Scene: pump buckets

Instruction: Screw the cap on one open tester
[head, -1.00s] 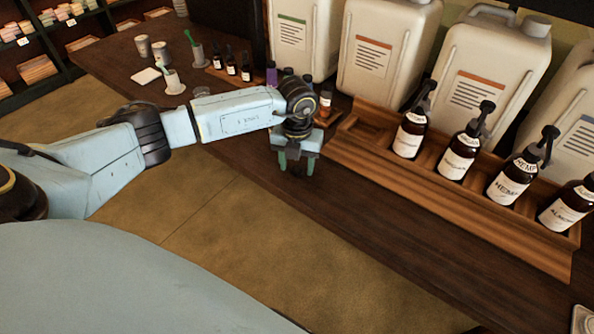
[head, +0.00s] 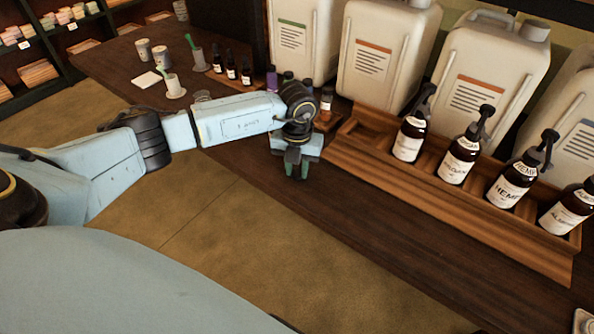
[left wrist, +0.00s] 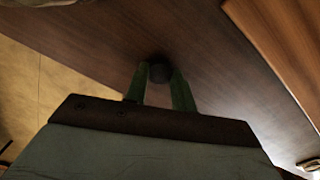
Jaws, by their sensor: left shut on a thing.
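My left gripper (head: 297,170) is low over the dark counter, fingers pointing down. In the left wrist view its green fingers (left wrist: 160,88) are shut on a small dark round cap (left wrist: 160,72). The cap cannot be made out in the head view. Small tester bottles stand in a wooden holder just behind the gripper, partly hidden by my arm. One is an amber bottle (head: 326,102) with a pale label; another is a purple one (head: 271,77). I cannot tell which of them is open. My right gripper is not in view.
A wooden rack (head: 440,205) with several dark pump bottles (head: 459,160) stands right of the gripper. Large white canisters (head: 380,50) stand behind it. Cups (head: 160,55) and small dropper bottles (head: 231,66) are at the far left. The counter's front strip (head: 370,230) is clear.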

